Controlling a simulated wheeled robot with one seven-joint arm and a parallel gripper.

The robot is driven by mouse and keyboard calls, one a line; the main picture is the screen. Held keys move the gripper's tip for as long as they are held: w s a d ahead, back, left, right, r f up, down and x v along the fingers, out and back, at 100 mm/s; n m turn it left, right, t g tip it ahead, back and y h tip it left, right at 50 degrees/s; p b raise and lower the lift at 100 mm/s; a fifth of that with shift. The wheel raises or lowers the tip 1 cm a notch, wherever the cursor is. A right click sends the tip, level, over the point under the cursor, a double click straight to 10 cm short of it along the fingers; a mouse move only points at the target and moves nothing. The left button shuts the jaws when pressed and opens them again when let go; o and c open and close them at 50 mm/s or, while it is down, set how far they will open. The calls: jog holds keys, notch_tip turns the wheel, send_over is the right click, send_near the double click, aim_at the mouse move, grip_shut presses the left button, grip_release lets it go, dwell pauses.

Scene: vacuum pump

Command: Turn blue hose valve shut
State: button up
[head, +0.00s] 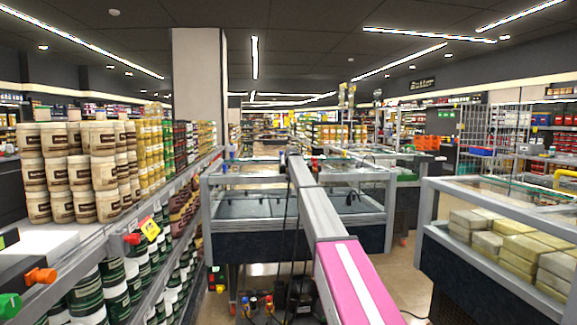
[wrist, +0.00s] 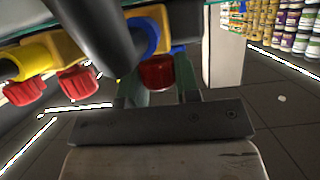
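In the wrist view a red valve knob (wrist: 157,73) sits on a blue hose fitting (wrist: 150,36). My gripper (wrist: 164,82) has its two greenish fingers apart, one on each side of this knob. A gap at the right finger seems visible, and contact with the left finger cannot be seen. A thick dark tube crosses in front and hides part of the fitting and the left finger. In the head view the pump (head: 302,292) is low on the floor beyond my arm, with small coloured valves (head: 257,303) at its left; my gripper is not clear there.
In the wrist view, yellow fittings (wrist: 35,52) with red knobs (wrist: 77,83) lie close on the left. In the head view a glass-topped freezer (head: 245,205) stands behind the pump, another freezer (head: 455,255) at the right, and a stocked shelf (head: 150,225) at the left.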

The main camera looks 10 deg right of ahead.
jog(key=shift+a+m+g+h, duration=0.1)
jog(key=shift+m+g+h, duration=0.4)
jog(key=shift+m+h, duration=1.8)
jog(key=shift+h, duration=0.3)
jog(key=o, duration=0.9)
jog(key=shift+o, duration=0.2)
jog(key=shift+n+t+y, duration=0.4)
jog(key=shift+n+y, duration=1.7)
jog(key=shift+y, duration=0.3)
